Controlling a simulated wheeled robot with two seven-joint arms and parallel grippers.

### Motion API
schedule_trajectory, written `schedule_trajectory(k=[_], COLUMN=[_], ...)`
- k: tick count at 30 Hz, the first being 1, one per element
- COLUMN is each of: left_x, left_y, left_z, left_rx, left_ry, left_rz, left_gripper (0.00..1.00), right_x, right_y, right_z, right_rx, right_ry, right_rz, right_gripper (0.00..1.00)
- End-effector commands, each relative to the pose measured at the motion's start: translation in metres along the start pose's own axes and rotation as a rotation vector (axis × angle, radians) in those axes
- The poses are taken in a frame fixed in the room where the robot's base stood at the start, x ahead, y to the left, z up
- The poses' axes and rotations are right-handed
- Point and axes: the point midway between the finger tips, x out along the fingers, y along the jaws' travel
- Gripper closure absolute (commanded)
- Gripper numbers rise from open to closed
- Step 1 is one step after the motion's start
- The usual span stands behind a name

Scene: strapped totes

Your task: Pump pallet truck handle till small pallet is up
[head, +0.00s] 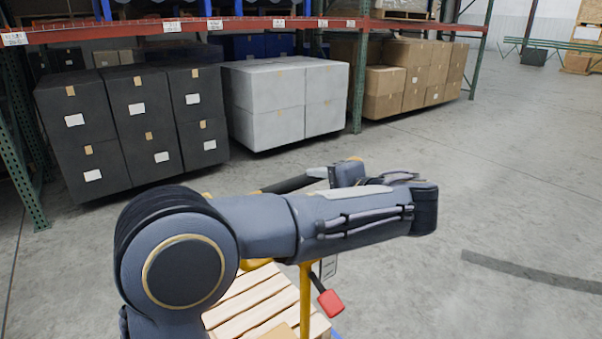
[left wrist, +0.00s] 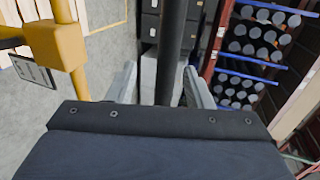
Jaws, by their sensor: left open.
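The pallet truck's yellow post (head: 305,300) stands at the lower middle of the head view, with a red tab (head: 330,303) on a dark stem beside it. Its dark handle bar (head: 288,184) shows behind my arm; the left wrist view shows the bar (left wrist: 172,50) running between my fingers, beside a yellow block (left wrist: 55,45). My left gripper (head: 322,173) is open around the bar; its pale fingers (left wrist: 160,85) lie either side with gaps, and I cannot tell if either touches. The wooden pallet (head: 255,300) is partly hidden by my arm; its height is unclear.
Black boxes (head: 135,125), pale grey boxes (head: 285,100) and brown cartons (head: 405,85) stand under a rack with a red beam (head: 120,28) and green posts. The grey floor (head: 510,200) at the right is open. My left arm covers the middle of the head view.

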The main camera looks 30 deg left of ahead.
Motion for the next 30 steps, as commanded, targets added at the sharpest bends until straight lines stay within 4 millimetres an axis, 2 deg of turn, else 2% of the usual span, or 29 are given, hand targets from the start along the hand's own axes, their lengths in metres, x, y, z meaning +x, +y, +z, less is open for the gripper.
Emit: schedule_trajectory(k=[2,5,12,18,29,30], left_x=[-0.005,0.002,0.042,0.065,0.071,0.071], left_y=[-0.005,-0.007,-0.008,-0.009,-0.008,-0.008], left_z=[-0.006,-0.007,-0.006,-0.007,-0.007,-0.007], left_rx=[-0.003,-0.005,-0.002,-0.004,-0.003,-0.003], left_ry=[0.005,0.003,0.001,0.002,0.006,0.005], left_rz=[-0.033,-0.042,-0.04,-0.038,-0.038,-0.038], left_gripper=[0.54,0.54,0.54,0.54,0.54,0.59], right_x=[0.0,-0.002,-0.006,-0.009,-0.009,-0.009], right_y=[0.0,-0.001,-0.003,-0.004,-0.004,-0.004], right_z=[0.0,-0.001,-0.003,-0.004,-0.004,-0.004], right_rx=[0.0,0.0,0.0,0.0,0.0,0.0], right_ry=[0.0,0.0,0.0,0.0,0.0,0.0], right_rz=[0.0,0.0,0.0,0.0,0.0,0.0], right_gripper=[0.15,0.15,0.15,0.15,0.15,0.15])
